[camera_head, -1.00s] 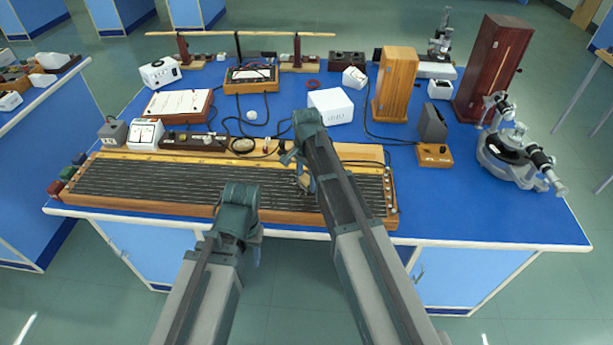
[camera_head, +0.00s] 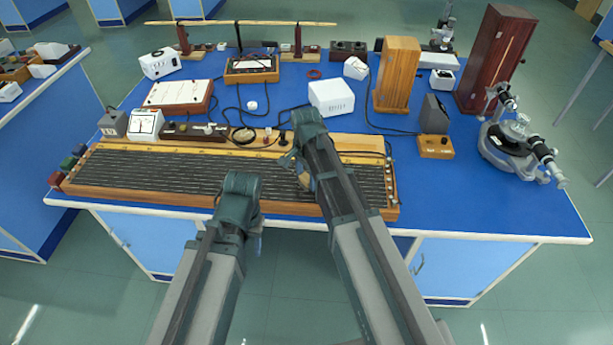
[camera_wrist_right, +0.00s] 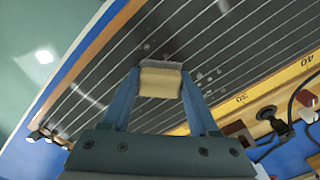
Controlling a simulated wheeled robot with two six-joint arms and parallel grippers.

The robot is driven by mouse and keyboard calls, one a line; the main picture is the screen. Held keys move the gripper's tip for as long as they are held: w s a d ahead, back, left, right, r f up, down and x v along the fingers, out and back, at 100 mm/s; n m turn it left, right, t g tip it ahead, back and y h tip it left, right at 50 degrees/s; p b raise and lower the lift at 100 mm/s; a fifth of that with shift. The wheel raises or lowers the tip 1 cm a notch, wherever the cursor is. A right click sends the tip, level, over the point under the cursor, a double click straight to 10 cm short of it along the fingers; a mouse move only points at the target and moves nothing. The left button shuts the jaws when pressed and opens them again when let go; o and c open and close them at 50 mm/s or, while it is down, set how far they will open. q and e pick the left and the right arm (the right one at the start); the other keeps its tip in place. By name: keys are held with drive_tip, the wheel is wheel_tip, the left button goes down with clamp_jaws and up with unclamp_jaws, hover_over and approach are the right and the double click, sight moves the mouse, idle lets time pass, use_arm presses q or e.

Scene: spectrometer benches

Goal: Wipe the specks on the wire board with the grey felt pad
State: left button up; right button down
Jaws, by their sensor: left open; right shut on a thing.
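The wire board (camera_head: 130,184) is a long wooden frame strung with parallel wires over a dark bed, along the front of the blue bench. My right gripper (camera_wrist_right: 160,95) is shut on the grey felt pad (camera_wrist_right: 160,64), gripping its tan block. The pad is at the wires, in the right half of the board; whether it presses on them I cannot tell. Pale specks (camera_wrist_right: 207,76) lie right of the pad in the wrist view, with a few just beyond it. My left gripper (camera_head: 240,190) is open over the board's front edge; its fingertips are mostly hidden.
Behind the board are a dark terminal strip (camera_head: 190,131), a white meter (camera_head: 146,123), cables and a white box (camera_head: 331,97). A wooden case (camera_head: 397,75) and a spectrometer (camera_head: 515,145) stand to the right. Bare blue bench lies right of the board.

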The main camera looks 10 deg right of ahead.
sight(301, 199)
drive_tip(key=s, duration=0.2)
drive_tip(key=s+a, duration=0.1)
drive_tip(key=s, duration=0.2)
drive_tip(key=shift+s+a+f, duration=0.15)
drive_tip(key=shift+s+f, duration=0.05)
drive_tip(key=shift+s, duration=0.1)
drive_tip(key=shift+w+a, duration=0.1)
drive_tip(key=shift+a, duration=0.05)
drive_tip(key=shift+w+a, duration=0.2)
drive_tip(key=shift+a, duration=0.2)
drive_tip(key=shift+a+r, duration=0.2)
drive_tip(key=shift+a, duration=0.25)
drive_tip(key=shift+w+d, duration=0.2)
drive_tip(key=shift+w, duration=0.3)
drive_tip(key=shift+w+d, duration=0.2)
drive_tip(key=shift+w, duration=0.6)
drive_tip(key=shift+w+d, duration=0.2)
drive_tip(key=shift+w, duration=0.55)
drive_tip(key=shift+w+d, duration=0.25)
drive_tip(key=shift+w, duration=0.55)
drive_tip(key=shift+w+d, duration=0.25)
drive_tip(key=shift+w, duration=0.55)
drive_tip(key=shift+w+d, duration=0.25)
drive_tip(key=shift+w, duration=0.55)
